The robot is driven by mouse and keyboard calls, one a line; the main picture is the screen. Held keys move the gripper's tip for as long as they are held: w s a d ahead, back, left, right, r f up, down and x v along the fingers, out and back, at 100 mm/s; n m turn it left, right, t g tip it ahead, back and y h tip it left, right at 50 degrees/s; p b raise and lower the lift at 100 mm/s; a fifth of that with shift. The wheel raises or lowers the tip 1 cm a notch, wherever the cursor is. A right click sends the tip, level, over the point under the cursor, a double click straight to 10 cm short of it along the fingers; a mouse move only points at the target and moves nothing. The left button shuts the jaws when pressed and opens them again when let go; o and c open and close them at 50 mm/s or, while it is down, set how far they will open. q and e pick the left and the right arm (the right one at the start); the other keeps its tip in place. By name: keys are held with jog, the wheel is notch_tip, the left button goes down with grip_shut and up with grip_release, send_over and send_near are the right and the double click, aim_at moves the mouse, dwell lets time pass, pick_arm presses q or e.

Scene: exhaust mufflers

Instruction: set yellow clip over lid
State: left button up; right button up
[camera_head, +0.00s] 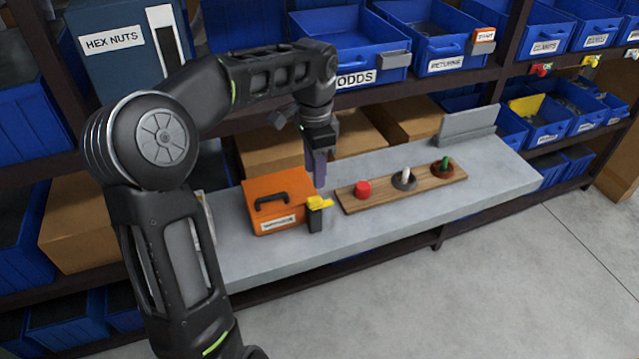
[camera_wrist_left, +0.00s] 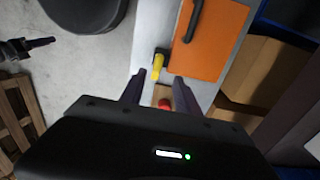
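The orange box (camera_head: 272,203) stands on the grey bench with its lid down, a black handle on top and a white label in front. It also shows in the left wrist view (camera_wrist_left: 212,50). The yellow clip (camera_head: 319,202) sits at the box's right front corner, on top of a small black block; the left wrist view shows it too (camera_wrist_left: 157,66). My left gripper (camera_head: 319,182) points down just above and behind the clip. In the left wrist view its fingers (camera_wrist_left: 158,80) are apart with nothing held between them. What looks like my right gripper (camera_wrist_left: 38,43) shows small at the left edge.
Cardboard boxes and shelves of blue bins stand behind. The bench front is mostly clear.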

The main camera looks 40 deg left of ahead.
aim_at(314, 198)
pick_arm(q)
jog(key=shift+s+r, duration=0.15)
jog(key=shift+s, duration=0.2)
jog(key=shift+w+f+p, duration=0.1)
jog(key=shift+f+p, duration=0.3)
jog(key=shift+f, duration=3.6)
grip_shut()
